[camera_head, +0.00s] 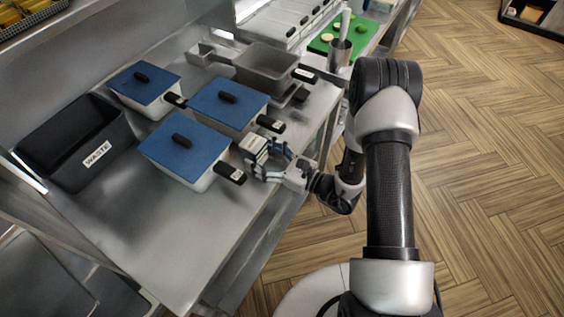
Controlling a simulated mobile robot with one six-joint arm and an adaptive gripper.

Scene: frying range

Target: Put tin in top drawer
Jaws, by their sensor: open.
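My gripper (266,161) is open at the right edge of the steel counter, its fingers pointing left. A small pale, banded object (253,146), possibly the tin, is at the fingertips, close to the pan handles. The fingers partly cover it, and I cannot tell whether they touch it. A pale unit with several dark handles (285,22) stands at the back; I cannot tell whether these are drawers. No opened drawer shows.
Blue-lidded pans (183,148) (226,103) (145,83) crowd the counter, their handles pointing right. A black WASTE bin (75,142) is at left. An uncovered grey pan (266,66), a metal cup (339,56) and a green board (345,34) are farther back. The front counter (170,225) is clear.

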